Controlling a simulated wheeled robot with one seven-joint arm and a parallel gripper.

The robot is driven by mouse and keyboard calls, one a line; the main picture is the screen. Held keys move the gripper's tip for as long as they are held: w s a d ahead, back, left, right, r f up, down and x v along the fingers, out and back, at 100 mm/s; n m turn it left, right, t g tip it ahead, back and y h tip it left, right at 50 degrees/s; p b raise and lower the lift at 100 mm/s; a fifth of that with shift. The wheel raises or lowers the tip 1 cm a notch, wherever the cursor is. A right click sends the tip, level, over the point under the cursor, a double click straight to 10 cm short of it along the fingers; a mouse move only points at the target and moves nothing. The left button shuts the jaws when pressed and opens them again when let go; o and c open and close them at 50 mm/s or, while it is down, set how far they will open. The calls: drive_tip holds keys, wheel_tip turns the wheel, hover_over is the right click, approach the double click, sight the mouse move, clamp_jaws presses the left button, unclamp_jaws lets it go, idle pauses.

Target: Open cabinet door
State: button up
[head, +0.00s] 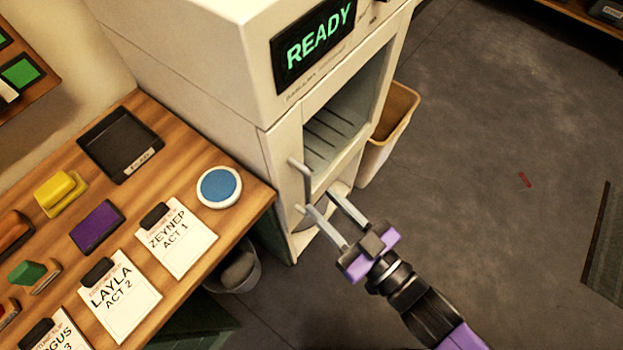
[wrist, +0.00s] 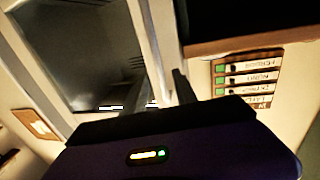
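The cabinet (head: 200,62) is a tall cream-white unit with a green "READY" display. Its front has a tall framed panel (head: 345,110) with grey slats showing in it; it looks closed, but I cannot tell for sure. A pale upright handle (head: 301,180) stands out at the panel's left edge. My gripper (head: 320,201) is open, its two fingers spread and pointing at the lower end of this handle. Nothing shows held between them. In the wrist view the cabinet's dark panel (wrist: 85,55) is close ahead, and my gripper (wrist: 164,82) covers the lower middle. Contact with the handle is unclear.
A wooden table (head: 245,212) with name cards, a black tray (head: 120,143) and a blue round pad (head: 219,186) adjoins the cabinet on the left. A tan bin (head: 395,118) stands at its right side. A grey bucket (head: 238,270) sits below the table. Floor at right is mostly clear.

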sight(310, 191)
drive_tip(key=x, duration=0.5)
drive_tip(key=shift+w+a, duration=0.25)
drive_tip(key=shift+c, duration=0.4)
clamp_jaws()
idle(0.9)
